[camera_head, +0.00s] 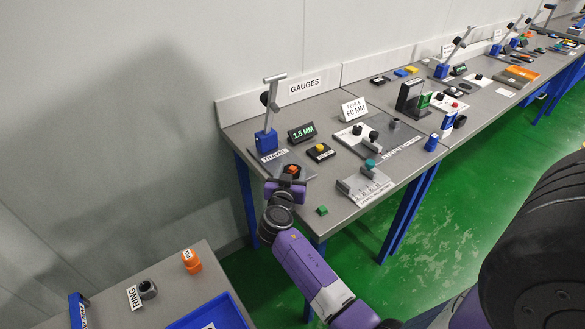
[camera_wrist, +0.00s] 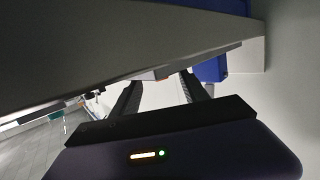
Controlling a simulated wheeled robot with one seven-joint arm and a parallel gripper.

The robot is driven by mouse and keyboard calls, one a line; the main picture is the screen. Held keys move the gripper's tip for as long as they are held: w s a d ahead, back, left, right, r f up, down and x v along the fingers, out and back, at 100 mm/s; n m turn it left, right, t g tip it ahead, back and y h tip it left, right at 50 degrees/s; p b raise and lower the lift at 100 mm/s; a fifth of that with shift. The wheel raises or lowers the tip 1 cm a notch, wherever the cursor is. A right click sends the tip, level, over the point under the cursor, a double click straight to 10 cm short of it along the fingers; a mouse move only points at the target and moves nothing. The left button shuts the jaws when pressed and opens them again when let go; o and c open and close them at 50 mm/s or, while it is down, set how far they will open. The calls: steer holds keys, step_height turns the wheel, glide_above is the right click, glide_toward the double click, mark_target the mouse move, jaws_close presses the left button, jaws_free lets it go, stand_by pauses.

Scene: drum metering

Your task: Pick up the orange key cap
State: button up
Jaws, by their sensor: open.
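The orange key cap (camera_head: 292,169) shows as a small orange-red block on a dark base near the front left corner of the gauges bench. My gripper (camera_head: 287,184) is open right at it, on its near side; the head view does not show clearly whether the fingers touch it. In the wrist view my two dark fingers (camera_wrist: 160,80) are spread apart.
On the bench (camera_head: 333,221) are a green cap (camera_head: 322,210), a yellow-capped block (camera_head: 320,150), a "1.5 MM" display (camera_head: 301,132), a blue-based gauge stand (camera_head: 266,141) and a grey fixture with a teal knob (camera_head: 365,184). An orange labelled piece (camera_head: 192,262) stands on the lower left table.

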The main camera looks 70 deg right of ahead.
jaws_close()
steer(key=shift+r, duration=0.15)
